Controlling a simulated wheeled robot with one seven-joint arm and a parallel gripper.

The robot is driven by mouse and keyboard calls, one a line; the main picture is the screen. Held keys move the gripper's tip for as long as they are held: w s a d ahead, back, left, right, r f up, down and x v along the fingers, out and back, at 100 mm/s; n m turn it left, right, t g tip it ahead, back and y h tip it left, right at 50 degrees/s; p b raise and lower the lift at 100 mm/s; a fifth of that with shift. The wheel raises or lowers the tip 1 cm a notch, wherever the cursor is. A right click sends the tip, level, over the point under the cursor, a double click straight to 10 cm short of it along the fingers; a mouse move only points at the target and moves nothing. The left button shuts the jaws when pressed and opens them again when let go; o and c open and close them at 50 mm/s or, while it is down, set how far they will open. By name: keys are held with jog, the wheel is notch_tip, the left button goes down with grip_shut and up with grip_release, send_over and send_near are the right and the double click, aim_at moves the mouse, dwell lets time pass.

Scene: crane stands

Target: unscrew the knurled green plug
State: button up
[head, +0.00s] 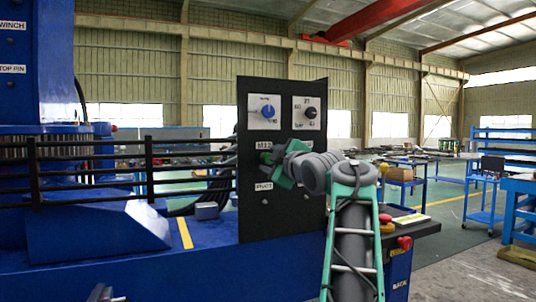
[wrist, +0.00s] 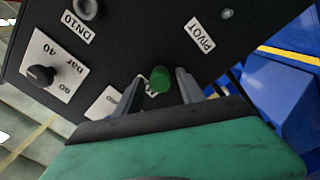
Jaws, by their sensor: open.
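The green plug (wrist: 161,79) sits on the black panel (wrist: 150,30) and shows in the wrist view as a small green round shape. In the head view a bit of green, likely the plug (head: 266,158), shows at the panel's face just left of my gripper. My gripper (wrist: 160,74) is open, with one grey finger on each side of the plug. I see gaps between plug and fingers, and cannot tell how deep the fingers reach. The plug's knurling is too small to make out, and its lower part is hidden by my gripper body.
The panel (head: 250,220) carries a blue knob (head: 268,111), a black knob (head: 310,112) and white labels. Black rails (head: 90,168) and a blue machine stand left. Red buttons (head: 404,243) are right of my arm. Blue carts (head: 484,200) stand farther right on open floor.

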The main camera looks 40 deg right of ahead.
jog(key=m+p, duration=0.4)
jog(key=m, duration=0.7)
jog(key=shift+f+m, duration=0.1)
jog(key=shift+m, duration=0.3)
jog(key=shift+c, duration=0.5)
grip_shut()
jog(key=shift+a, duration=0.1)
